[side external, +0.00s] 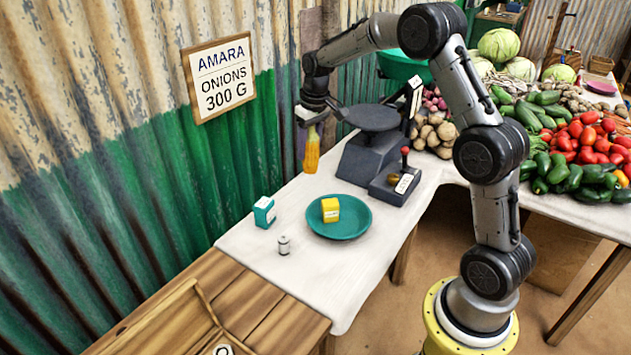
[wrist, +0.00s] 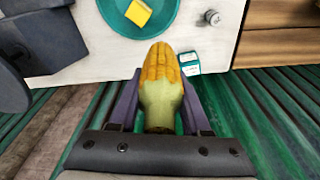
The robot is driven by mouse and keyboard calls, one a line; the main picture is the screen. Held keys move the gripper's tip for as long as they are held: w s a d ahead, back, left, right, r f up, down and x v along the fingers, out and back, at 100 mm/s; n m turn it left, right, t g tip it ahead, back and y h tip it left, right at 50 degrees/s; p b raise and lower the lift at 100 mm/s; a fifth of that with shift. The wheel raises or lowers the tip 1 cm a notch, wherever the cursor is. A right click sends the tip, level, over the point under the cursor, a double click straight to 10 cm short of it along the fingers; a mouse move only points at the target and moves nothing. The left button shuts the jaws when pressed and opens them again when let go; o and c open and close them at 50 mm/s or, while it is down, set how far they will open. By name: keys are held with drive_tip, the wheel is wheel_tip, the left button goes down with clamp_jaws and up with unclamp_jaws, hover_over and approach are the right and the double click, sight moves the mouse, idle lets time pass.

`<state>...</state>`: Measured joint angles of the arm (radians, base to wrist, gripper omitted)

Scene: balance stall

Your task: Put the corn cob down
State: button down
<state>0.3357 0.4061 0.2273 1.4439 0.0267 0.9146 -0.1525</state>
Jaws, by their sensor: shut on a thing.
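The corn cob (side external: 312,153) is orange-yellow and hangs upright below my gripper (side external: 311,124) in the side view, near the corrugated wall. In the wrist view the cob (wrist: 161,85) points away from me, its pale green end between the two purple fingers of my gripper (wrist: 156,112). My gripper is shut on it. The cob appears to be held in the air, at or just beyond the wall-side edge of the white-covered table (side external: 375,262). The part of the cob inside the fingers is partly hidden.
A teal plate (side external: 356,229) with a yellow box (side external: 330,209) stands on the table. A teal-and-white box (side external: 264,212) and a small metal weight (side external: 284,245) are beside it. A dark scale (side external: 371,150) stands close right of the cob. Bare cloth lies between cob and plate.

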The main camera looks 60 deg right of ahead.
drive_tip(key=d+f+m, duration=0.2)
drive_tip(key=d+f, duration=0.4)
drive_tip(key=d, duration=0.6)
drive_tip(key=w+d+f, duration=0.6)
drive_tip(key=w+f, duration=0.3)
drive_tip(key=w, duration=0.2)
drive_tip(key=shift+d, duration=0.4)
drive_tip(key=shift+w+d+f, duration=0.1)
drive_tip(key=shift+w+f, duration=0.1)
drive_tip(key=shift+f, duration=1.7)
drive_tip(key=shift+f, duration=0.15)
drive_tip(key=shift+c, duration=1.8)
unclamp_jaws()
